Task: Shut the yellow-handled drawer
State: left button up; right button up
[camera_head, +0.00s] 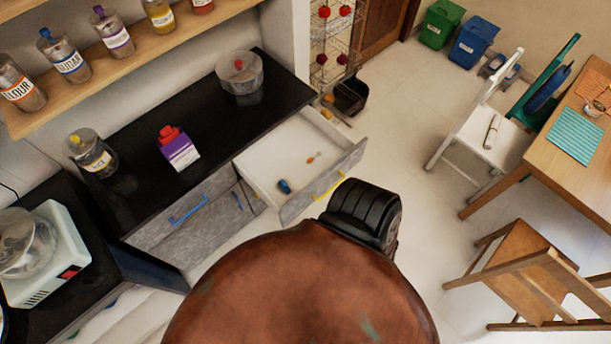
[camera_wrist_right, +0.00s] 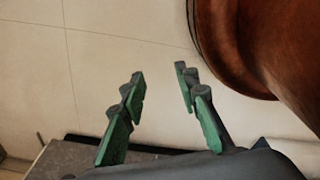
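The yellow-handled drawer (camera_head: 290,150) is pulled out from the grey counter in the head view. Its yellow handle (camera_head: 329,186) is on the front panel, with a black rounded part, likely of my right arm, close beside it. Inside lie a small blue item (camera_head: 284,186) and a small orange-tipped item (camera_head: 313,157). My right gripper (camera_wrist_right: 160,82) shows in the right wrist view with its green-padded fingers apart and nothing between them. A grey surface (camera_wrist_right: 58,160) lies below it; I cannot tell if it is the drawer front. My left gripper is not in view.
A white chair (camera_head: 485,135), wooden chair (camera_head: 525,285) and table (camera_head: 550,150) stand right. Floor between is clear.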

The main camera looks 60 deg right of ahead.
aim_at(283, 154)
jog(key=u, duration=0.2)
jog(key=k, duration=0.2)
jog(key=z, duration=4.45)
jog(key=k, duration=0.9)
jog(key=u, duration=1.85)
